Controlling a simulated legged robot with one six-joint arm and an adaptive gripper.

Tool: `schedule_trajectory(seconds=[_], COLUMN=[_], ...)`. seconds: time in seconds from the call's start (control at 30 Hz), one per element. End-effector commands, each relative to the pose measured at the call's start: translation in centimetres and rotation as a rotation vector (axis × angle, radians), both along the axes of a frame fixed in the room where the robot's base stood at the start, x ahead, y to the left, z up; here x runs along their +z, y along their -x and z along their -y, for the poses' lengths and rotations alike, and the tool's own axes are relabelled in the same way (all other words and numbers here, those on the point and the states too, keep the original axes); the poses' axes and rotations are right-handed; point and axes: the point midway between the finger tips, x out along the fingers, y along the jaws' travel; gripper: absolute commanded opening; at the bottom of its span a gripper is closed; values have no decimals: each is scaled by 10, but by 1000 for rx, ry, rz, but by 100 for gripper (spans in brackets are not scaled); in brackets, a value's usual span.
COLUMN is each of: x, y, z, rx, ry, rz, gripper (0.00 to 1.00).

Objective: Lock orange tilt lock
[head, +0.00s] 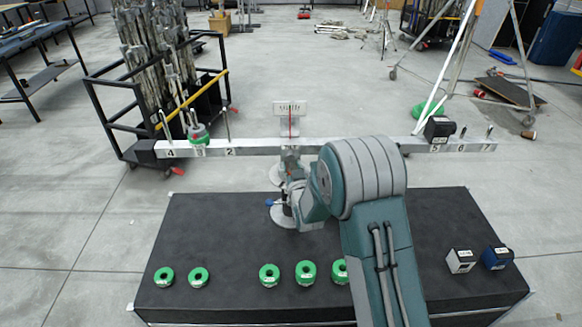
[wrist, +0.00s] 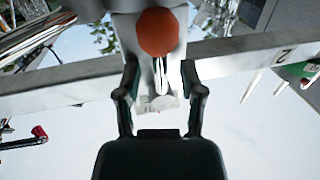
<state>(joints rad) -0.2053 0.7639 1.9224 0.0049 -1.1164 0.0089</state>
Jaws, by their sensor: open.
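The orange tilt lock shows in the wrist view as a round orange knob (wrist: 158,32) at the top centre, in front of a pale metal post. My gripper (wrist: 160,76) is open, with one dark finger on each side of the picture's middle. The knob lies just beyond the fingertips, roughly centred between them, and nothing is held. Whether a finger touches the post behind cannot be told. In the head view my arm covers much of the stand's centre, and the orange knob is hidden there.
A long numbered beam (head: 260,148) crosses above the black platform (head: 215,235). A green weight (head: 198,134) sits on its left side and a black block (head: 438,130) on its right.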

Motion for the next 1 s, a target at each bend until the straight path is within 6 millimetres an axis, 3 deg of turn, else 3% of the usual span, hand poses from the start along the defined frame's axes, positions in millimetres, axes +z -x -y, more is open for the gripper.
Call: schedule_trajectory(seconds=[0.03, 0.07, 0.1, 0.17, 0.67, 1.0], x=[0, 0, 0, 0, -1, -1], y=[0, 0, 0, 0, 0, 0], z=[0, -1, -1, -1, -3, -10], rx=[0, 0, 0, 0, 1, 2], ry=[0, 0, 0, 1, -48, -284], rz=[0, 0, 0, -1, -1, -4], gripper=[51, 42, 24, 0, 0, 0])
